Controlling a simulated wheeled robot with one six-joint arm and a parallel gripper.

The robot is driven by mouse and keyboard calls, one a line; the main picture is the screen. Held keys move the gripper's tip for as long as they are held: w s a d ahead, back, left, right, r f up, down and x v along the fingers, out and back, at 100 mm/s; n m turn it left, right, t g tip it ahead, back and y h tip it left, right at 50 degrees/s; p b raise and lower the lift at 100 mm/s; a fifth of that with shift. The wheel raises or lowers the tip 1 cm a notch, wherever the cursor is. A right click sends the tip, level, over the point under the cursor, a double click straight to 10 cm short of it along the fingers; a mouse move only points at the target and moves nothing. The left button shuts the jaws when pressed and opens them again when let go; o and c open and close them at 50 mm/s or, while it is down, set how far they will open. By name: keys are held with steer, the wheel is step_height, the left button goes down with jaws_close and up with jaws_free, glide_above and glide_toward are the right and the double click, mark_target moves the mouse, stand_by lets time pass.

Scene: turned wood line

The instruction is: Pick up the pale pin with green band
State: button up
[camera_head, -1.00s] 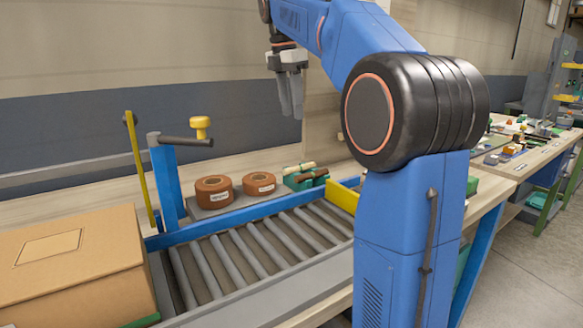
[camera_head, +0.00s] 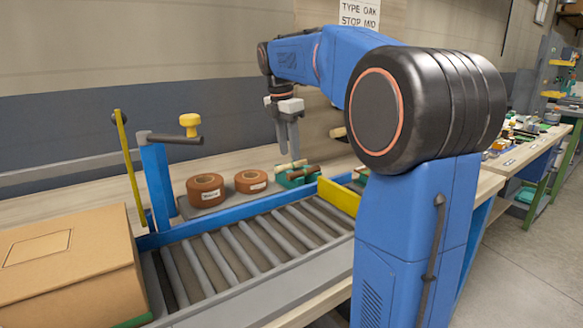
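A pale pin (camera_head: 290,164) lies across the top of a green holder (camera_head: 284,180) on the bench behind the roller conveyor. It is small here, and I cannot make out a green band on it. A dark brown pin (camera_head: 303,172) lies in front of it on the same holder. My gripper (camera_head: 288,148) points down just above the pale pin, apparently empty. Its two grey fingers look close together, and the gap between them is unclear. I cannot tell whether the fingertips touch the pin.
Two brown tape rolls (camera_head: 206,190) sit on a grey tray left of the holder. The roller conveyor (camera_head: 238,250) with its blue rail runs in front, with a yellow end piece (camera_head: 338,196). A cardboard box (camera_head: 70,262) stands at left, beside a blue post (camera_head: 158,185).

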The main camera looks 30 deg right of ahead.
mark_target(291, 166)
steer(key=shift+w+d+f, duration=0.1)
steer(key=shift+d+f, duration=0.1)
steer(key=shift+f, duration=0.75)
steer(key=shift+d+f, duration=0.15)
steer(key=shift+f, duration=0.75)
steer(key=shift+c, duration=0.6)
jaws_close()
